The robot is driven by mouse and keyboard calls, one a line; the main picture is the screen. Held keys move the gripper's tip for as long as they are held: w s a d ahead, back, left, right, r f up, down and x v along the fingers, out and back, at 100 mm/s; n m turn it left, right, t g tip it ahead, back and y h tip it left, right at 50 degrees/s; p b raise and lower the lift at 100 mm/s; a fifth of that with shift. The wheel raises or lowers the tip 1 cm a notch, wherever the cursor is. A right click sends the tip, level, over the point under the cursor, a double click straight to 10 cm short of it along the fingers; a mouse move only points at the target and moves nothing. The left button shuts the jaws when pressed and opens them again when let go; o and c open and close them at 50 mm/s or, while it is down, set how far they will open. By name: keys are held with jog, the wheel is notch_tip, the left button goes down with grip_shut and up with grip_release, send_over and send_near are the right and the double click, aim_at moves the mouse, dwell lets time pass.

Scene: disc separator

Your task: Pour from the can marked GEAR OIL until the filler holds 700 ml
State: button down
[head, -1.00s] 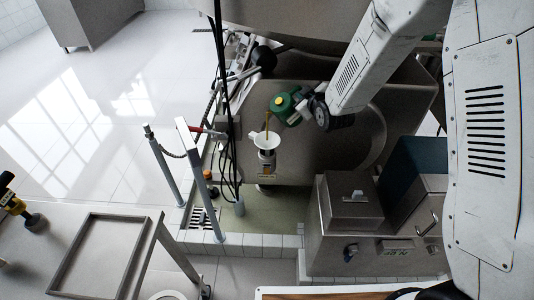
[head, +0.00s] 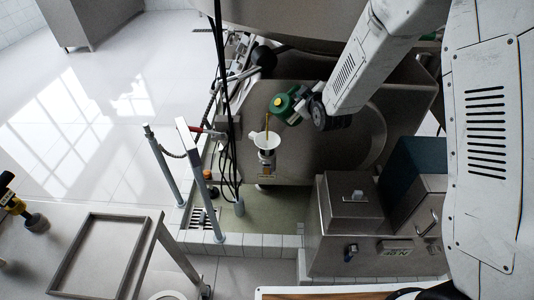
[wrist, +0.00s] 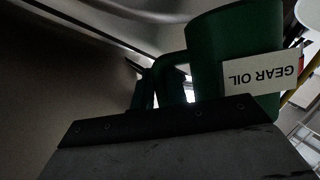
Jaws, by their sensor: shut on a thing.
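The green can (head: 281,104) is tilted in the air above and to the right of the white funnel-shaped filler (head: 265,141). A thin amber stream (head: 267,124) runs from the can down into the filler's mouth. My gripper (head: 303,108) is shut on the can's handle side. In the wrist view the green can (wrist: 212,55) carries a white label (wrist: 262,74) reading GEAR OIL, upside down. The jaws (wrist: 165,122) lie against its handle, and their fingertips are partly hidden. The level in the filler cannot be read at this size.
A large grey machine housing (head: 320,150) stands behind the filler. Black cables (head: 226,110) hang left of it. Metal posts (head: 165,165) and a tray table (head: 75,255) are at the lower left. Steel boxes (head: 352,205) stand at the right.

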jog(key=shift+r, duration=0.1)
dwell(0.3)
jog(key=shift+a+r, duration=0.1)
dwell(0.6)
jog(key=shift+s+a+r+n, duration=0.1)
jog(key=shift+r+n, duration=0.05)
jog(key=shift+n, duration=0.25)
jog(key=shift+a+r+t, duration=0.1)
jog(key=shift+t, duration=0.2)
jog(key=shift+s, duration=0.1)
jog(key=shift+a+r+n+h, duration=0.1)
jog(key=shift+a+n+h, duration=0.05)
jog(key=shift+n+h, duration=0.2)
jog(key=shift+a, duration=0.1)
dwell(0.7)
jog(key=shift+s+r+n, duration=0.1)
jog(key=shift+n, duration=0.15)
